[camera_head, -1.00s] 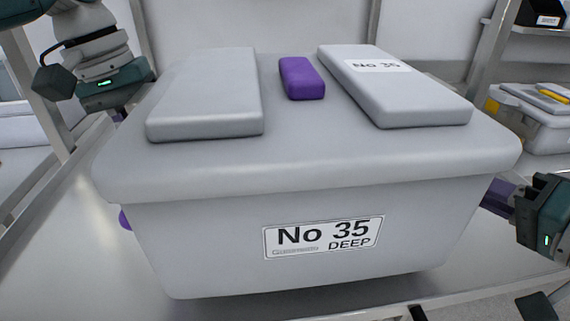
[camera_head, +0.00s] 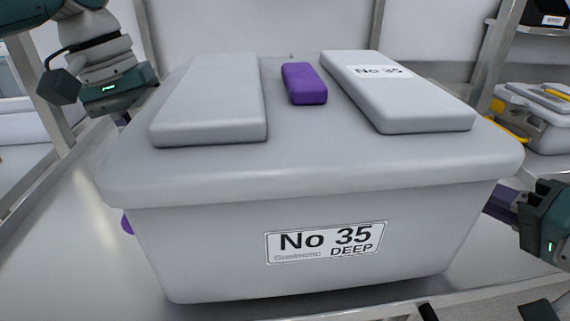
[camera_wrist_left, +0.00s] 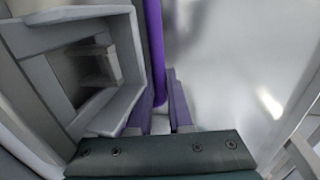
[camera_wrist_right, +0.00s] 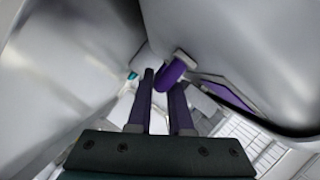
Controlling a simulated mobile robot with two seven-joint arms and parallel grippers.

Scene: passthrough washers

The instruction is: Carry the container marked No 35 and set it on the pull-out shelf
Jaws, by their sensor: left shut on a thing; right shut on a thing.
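The container marked No 35 (camera_head: 320,160) is a large grey lidded tub filling the middle of the head view. Its front label reads "No 35 DEEP", and a purple piece (camera_head: 304,83) sits on its lid. My left gripper (camera_wrist_left: 160,115) is at its left side, shut on a purple handle bar (camera_wrist_left: 153,50); the container hides the fingertips in the head view. My right gripper (camera_wrist_right: 164,85) is at its right side, shut on a purple handle (camera_wrist_right: 172,73). The container looks about level. I cannot tell whether its base touches the surface below or which surface is the pull-out shelf.
A shiny pale surface (camera_head: 60,250) lies below and left of the container. A metal rack post (camera_head: 497,55) stands at right, with a grey box with yellow handles (camera_head: 545,115) and a dark box (camera_head: 545,14) on shelves. A pale wall panel (camera_head: 255,28) is behind.

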